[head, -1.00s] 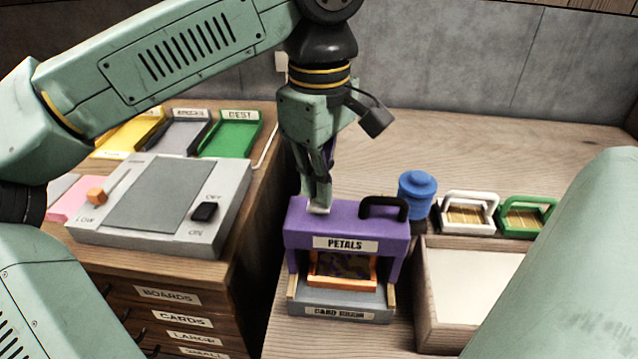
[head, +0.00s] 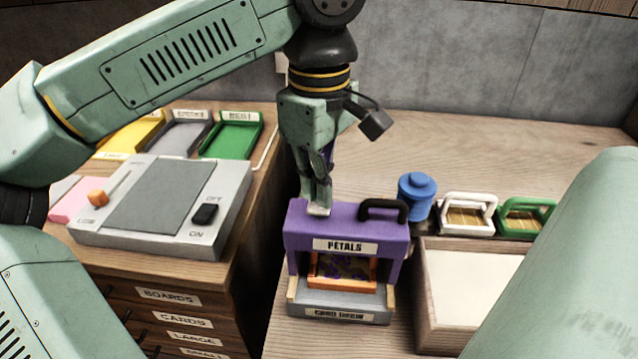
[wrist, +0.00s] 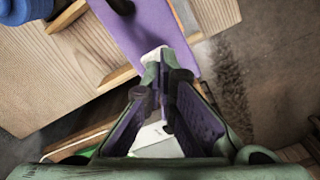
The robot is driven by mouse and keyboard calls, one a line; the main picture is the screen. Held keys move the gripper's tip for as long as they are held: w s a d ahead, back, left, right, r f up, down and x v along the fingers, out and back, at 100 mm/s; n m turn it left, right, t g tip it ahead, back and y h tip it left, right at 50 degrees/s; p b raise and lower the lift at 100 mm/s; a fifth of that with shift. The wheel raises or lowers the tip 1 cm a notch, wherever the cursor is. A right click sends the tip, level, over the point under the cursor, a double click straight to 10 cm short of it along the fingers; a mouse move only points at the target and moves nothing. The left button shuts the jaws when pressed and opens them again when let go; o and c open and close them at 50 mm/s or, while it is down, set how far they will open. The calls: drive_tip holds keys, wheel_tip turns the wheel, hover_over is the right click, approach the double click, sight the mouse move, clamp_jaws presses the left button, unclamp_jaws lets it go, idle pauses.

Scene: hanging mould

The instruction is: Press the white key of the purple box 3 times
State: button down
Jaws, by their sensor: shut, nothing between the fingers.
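The purple box (head: 345,229), labelled PETALS, stands on the wooden bench with a black handle (head: 385,208) on its top right. In its front opening sits an orange-framed piece (head: 342,272) over a grey base. My gripper (head: 318,208) is shut and points down at the top left of the box. Its fingertips are at the white key (wrist: 154,55), which shows in the wrist view just beyond the tips and is mostly covered in the head view. The tips look to be on or just over the key; I cannot tell how far it is pressed.
A grey device (head: 160,205) with a black switch stands on the drawer cabinet at left. A blue canister (head: 417,195), white and green framed pieces (head: 467,215) and a pale-topped wooden tray (head: 425,300) stand to the right. The bench behind is clear.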

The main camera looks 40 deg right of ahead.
idle(0.5)
wheel_tip(320, 180, up, 6)
drive_tip(key=p, duration=0.5)
drive_tip(key=shift+r, duration=0.1)
idle(0.4)
